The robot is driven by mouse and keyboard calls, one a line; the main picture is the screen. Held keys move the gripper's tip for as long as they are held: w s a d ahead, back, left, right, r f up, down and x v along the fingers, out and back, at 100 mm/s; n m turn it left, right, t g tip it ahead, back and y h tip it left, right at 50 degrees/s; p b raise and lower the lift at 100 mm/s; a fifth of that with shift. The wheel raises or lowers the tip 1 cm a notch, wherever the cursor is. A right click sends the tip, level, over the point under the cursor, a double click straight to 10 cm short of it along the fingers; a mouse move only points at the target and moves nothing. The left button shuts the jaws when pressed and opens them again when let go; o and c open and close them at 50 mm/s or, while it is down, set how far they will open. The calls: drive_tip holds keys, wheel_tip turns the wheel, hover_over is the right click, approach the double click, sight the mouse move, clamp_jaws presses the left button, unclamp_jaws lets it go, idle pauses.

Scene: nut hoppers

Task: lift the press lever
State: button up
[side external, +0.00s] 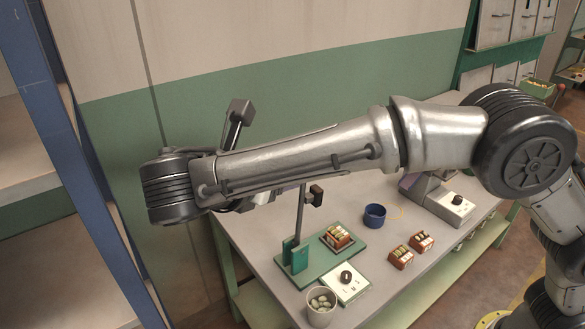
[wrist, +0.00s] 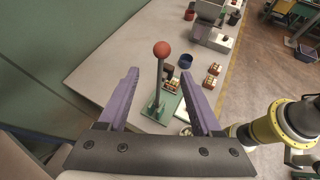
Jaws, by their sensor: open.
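The press lever (wrist: 161,50) has a red ball knob on a grey rod. In the wrist view it rises from the green press base (wrist: 165,104). My gripper (wrist: 159,74) is open, with its purple fingers on either side of the lever in the picture. The knob appears beyond the fingertips, and I see no contact; the exact depth is unclear. In the side external view the green press (side external: 297,256) stands on the table with a grey upright. My arm hides the knob there, and most of my gripper is hidden too.
On the table (side external: 250,240) are a control box with a black knob (side external: 346,284), a cup of green pieces (side external: 321,308), a blue ring-shaped cup (side external: 375,215) and small red-and-white boxes (side external: 401,257). A blue shelf post (side external: 60,120) stands at left.

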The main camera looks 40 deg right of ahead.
drive_tip(key=v, duration=0.6)
idle(0.3)
